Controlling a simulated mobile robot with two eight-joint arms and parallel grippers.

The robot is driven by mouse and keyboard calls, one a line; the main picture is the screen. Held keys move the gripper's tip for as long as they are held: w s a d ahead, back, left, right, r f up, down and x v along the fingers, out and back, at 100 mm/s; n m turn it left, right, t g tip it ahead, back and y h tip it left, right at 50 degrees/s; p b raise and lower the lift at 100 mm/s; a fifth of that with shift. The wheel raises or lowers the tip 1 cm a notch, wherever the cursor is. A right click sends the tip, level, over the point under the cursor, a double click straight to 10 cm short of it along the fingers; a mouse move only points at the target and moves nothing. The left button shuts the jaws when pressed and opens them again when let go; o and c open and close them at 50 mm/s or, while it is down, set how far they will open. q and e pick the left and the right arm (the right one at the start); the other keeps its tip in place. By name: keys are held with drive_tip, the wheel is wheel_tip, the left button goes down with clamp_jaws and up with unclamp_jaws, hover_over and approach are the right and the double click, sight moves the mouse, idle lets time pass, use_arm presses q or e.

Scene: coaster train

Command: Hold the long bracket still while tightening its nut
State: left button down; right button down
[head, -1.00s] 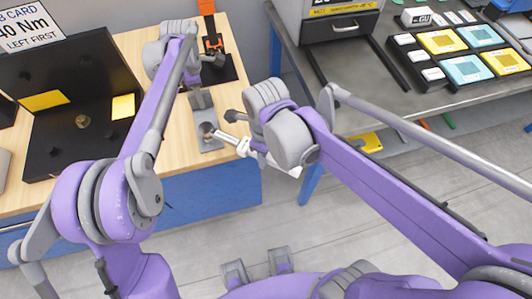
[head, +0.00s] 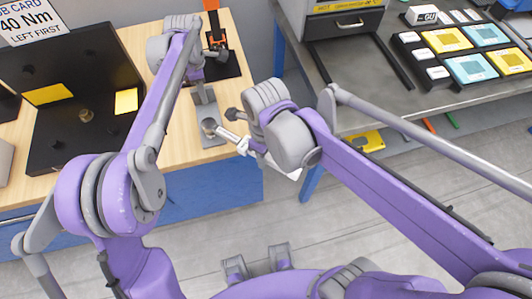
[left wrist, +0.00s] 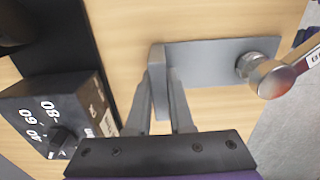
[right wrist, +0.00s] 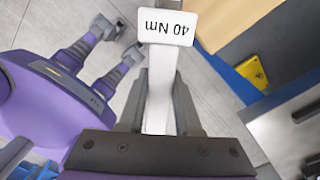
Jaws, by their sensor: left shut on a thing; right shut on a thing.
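The long bracket (head: 206,112) is a grey metal plate on the wooden bench. In the left wrist view its flat part (left wrist: 205,55) runs right from an upright end. My left gripper (left wrist: 165,85) is shut on that upright end; it shows partly in the head view (head: 197,80). The wrench (head: 232,137) has its round silver head (left wrist: 275,77) over the bracket's other end. The nut is hidden under that head. My right gripper (right wrist: 160,100) is shut on the wrench's white handle (right wrist: 160,75), beside a "40 Nm" label (right wrist: 168,27).
A black box with a numbered dial (left wrist: 55,120) sits close to my left gripper. A black fixture with yellow patches (head: 75,110) and an orange tool (head: 213,25) are on the bench (head: 150,30). A grey table (head: 375,95) with coloured tiles stands right, across a floor gap.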

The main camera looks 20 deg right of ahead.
drive_tip(key=shift+s+a+m, duration=0.6)
drive_tip(key=shift+a, duration=0.15)
drive_tip(key=shift+s+a+m, duration=0.55)
drive_tip(key=shift+a+m, duration=0.05)
drive_tip(key=shift+a, duration=0.15)
idle(1.5)
drive_tip(key=shift+d, duration=0.1)
drive_tip(key=shift+w+d+n, duration=0.25)
drive_tip(key=shift+d+n, duration=0.05)
drive_tip(key=shift+r, duration=0.1)
drive_tip(key=shift+r, duration=2.15)
use_arm(q)
drive_tip(key=c, duration=0.7)
unclamp_jaws()
